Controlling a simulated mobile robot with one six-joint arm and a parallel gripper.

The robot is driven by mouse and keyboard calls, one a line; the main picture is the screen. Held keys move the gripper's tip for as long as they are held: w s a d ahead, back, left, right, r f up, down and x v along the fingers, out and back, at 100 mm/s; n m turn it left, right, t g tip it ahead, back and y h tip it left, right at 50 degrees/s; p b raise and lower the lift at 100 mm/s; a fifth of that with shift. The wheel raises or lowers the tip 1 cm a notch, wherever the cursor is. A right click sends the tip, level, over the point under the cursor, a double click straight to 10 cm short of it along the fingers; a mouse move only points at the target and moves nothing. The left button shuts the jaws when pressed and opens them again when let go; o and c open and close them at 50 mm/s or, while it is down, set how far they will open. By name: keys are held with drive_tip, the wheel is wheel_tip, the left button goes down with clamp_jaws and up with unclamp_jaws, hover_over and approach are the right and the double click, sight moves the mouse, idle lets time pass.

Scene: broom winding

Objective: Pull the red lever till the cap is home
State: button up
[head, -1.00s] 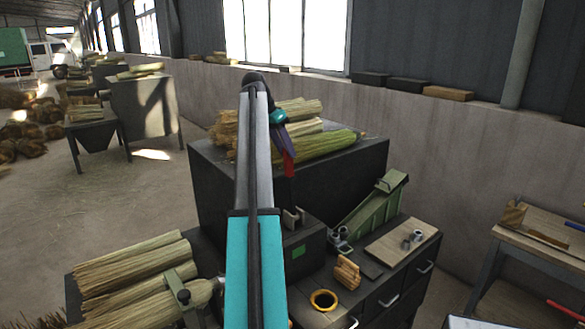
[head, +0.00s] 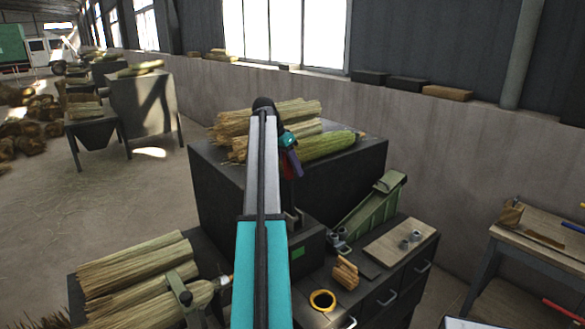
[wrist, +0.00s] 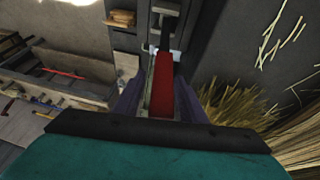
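The red lever (wrist: 162,95) shows in the wrist view between the two purple fingers of my gripper (wrist: 161,103). A thin gap shows on the lever's left side, and the fingers look spread around it. Whether either finger touches it I cannot tell. In the head view the red of the lever (head: 287,170) shows just beside and below the purple finger of my gripper (head: 291,160), in front of the dark cabinet. My arm hides part of the machine below the lever. I cannot make out the cap in either view.
Straw bundles (head: 270,127) lie on top of the dark cabinet (head: 345,172). A clamped bundle (head: 150,290) lies at the front left. A yellow ring (head: 322,300), wooden pieces (head: 345,273) and a green chute (head: 370,210) are on the right bench. A tool table (head: 540,240) stands far right.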

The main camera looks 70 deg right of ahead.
clamp_jaws()
drive_tip(key=shift+s, duration=0.1)
